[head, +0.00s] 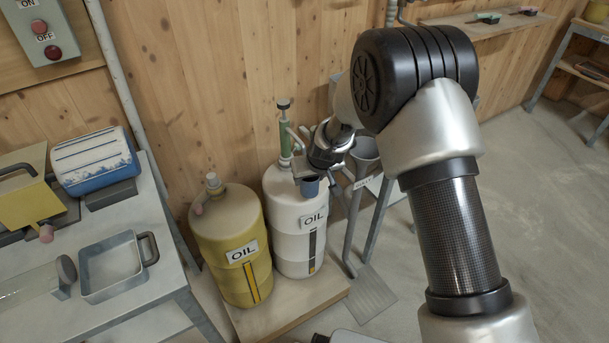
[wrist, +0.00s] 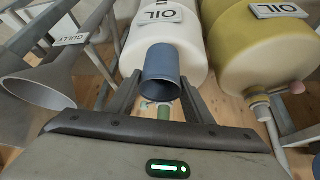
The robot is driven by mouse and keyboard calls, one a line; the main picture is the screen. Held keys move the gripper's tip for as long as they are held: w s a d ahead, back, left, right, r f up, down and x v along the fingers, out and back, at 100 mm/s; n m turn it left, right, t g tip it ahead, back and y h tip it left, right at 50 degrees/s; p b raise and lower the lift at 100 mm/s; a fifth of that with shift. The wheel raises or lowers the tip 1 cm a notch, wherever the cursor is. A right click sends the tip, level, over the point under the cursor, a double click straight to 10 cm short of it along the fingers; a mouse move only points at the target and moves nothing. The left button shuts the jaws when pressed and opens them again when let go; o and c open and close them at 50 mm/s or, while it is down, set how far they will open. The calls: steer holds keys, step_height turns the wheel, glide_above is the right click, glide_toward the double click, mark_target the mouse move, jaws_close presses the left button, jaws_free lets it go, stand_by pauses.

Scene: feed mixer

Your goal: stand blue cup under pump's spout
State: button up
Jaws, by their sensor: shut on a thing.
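The blue cup (head: 311,187) is in my gripper (head: 306,176), in front of the upper part of the white oil drum (head: 284,206). In the wrist view the cup (wrist: 162,64) sits between the two fingers of my gripper (wrist: 160,84), which are shut on it. The green hand pump (head: 284,128) stands on top of the white drum. Part of the pump (wrist: 164,112) shows past the cup's rim in the wrist view. My wrist hides part of the spout, so I cannot tell whether the cup is directly below it.
A yellow oil drum (head: 228,225) stands left of the white one on a wooden platform (head: 305,308). A grey funnel marked GULLY (wrist: 40,85) is close beside my gripper, on a metal stand. A workbench (head: 150,265) with a square tray (head: 110,267) is at the left.

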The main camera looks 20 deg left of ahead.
steer(key=shift+w+a+f+b, duration=0.25)
steer(key=shift+w+a+f, duration=0.3)
steer(key=shift+w, duration=0.2)
steer(key=shift+w+a+f+b, duration=0.2)
steer(key=shift+w+a+f, duration=0.3)
steer(key=shift+w+f, duration=0.15)
steer(key=shift+w+a+f+b, duration=0.25)
steer(key=shift+w+a+f, duration=0.3)
steer(key=shift+w, duration=0.25)
steer(key=shift+f, duration=0.2)
steer(key=o, duration=1)
steer(key=shift+s+d+r, duration=0.1)
steer(key=shift+d+r, duration=0.05)
steer(key=shift+r, duration=0.4)
steer(key=p+v, duration=0.2)
steer(key=v, duration=0.9)
steer(key=shift+d+r, duration=0.1)
